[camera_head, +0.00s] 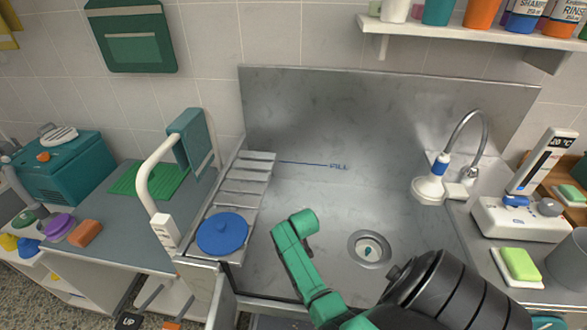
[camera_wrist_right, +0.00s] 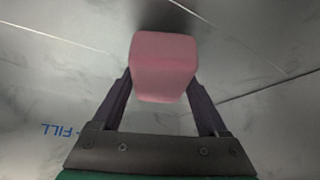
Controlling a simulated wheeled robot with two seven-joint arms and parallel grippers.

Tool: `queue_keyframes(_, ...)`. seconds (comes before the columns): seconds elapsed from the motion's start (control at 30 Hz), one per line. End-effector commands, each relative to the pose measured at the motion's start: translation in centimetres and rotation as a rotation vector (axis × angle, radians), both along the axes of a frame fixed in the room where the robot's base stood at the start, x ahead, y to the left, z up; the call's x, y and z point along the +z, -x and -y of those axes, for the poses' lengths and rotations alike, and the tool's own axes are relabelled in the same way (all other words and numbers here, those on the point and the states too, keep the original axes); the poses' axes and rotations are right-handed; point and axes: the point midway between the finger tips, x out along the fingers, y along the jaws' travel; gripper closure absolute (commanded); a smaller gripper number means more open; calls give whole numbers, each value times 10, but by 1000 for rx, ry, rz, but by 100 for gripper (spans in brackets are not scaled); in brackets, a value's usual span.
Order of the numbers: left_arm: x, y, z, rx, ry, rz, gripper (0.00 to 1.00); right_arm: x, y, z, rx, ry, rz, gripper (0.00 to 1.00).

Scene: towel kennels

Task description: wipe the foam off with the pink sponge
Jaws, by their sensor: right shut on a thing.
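My right gripper (camera_wrist_right: 163,80) is shut on the pink sponge (camera_wrist_right: 165,67), which sits between its two dark fingers in the right wrist view. A bare grey metal surface of the tub lies behind the sponge, with blue FILL lettering at the left. I cannot tell whether the sponge touches it. In the head view my right arm reaches over the steel tub (camera_head: 335,215), and its gripper and the sponge are hidden. I can make out no foam in either view. My left gripper is out of view.
A blue round lid (camera_head: 222,234) lies on the slatted rack at the tub's left. A tap (camera_head: 470,140) and drain (camera_head: 369,250) are at the right. A green-yellow sponge (camera_head: 520,264) lies on the right counter. An orange block (camera_head: 85,233) lies on the left counter.

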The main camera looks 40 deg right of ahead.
Motion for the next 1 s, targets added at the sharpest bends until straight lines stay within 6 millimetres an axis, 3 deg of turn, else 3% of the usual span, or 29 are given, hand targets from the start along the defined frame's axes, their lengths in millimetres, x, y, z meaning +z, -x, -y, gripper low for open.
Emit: queue_keyframes(1.0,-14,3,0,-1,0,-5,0,-21,0,0,0,0,1,68)
